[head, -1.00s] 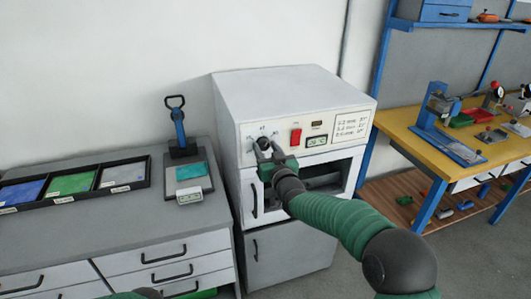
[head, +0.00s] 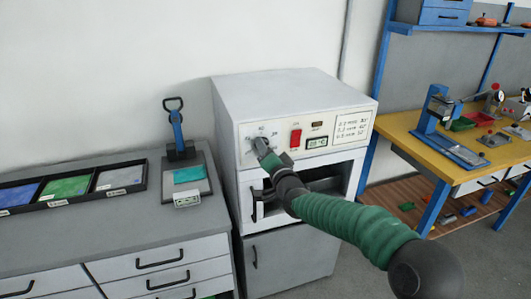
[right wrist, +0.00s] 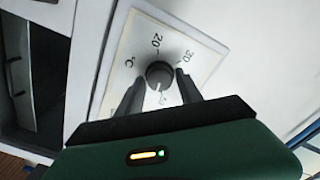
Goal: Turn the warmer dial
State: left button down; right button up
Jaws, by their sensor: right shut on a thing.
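The warmer (head: 290,86) is a white and grey cabinet in the middle of the head view. Its dial is a small dark round knob (right wrist: 159,72) on a white plate (right wrist: 187,50) marked °C, 20 and 30; a lower mark is partly unreadable. A pale line on the knob points down toward my gripper in the right wrist view. My right gripper (head: 263,150) is at the panel's left side, its fingers (right wrist: 160,88) on either side of the knob, shut on it. In the head view the gripper hides most of the dial. My left gripper is out of view.
A red switch (head: 296,138) and a small display (head: 317,142) sit right of the dial. Below is the warmer's open compartment (head: 330,178) with a dark handle. A grey counter (head: 110,228) stands left, a yellow bench (head: 455,170) right.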

jog(key=shift+f+m, duration=0.5)
jog(key=o, duration=1.2)
jog(key=shift+o, duration=1)
jog(key=shift+r, duration=0.25)
jog(key=shift+r, duration=0.1)
jog(key=v, duration=1.7)
jog(key=shift+w, duration=0.15)
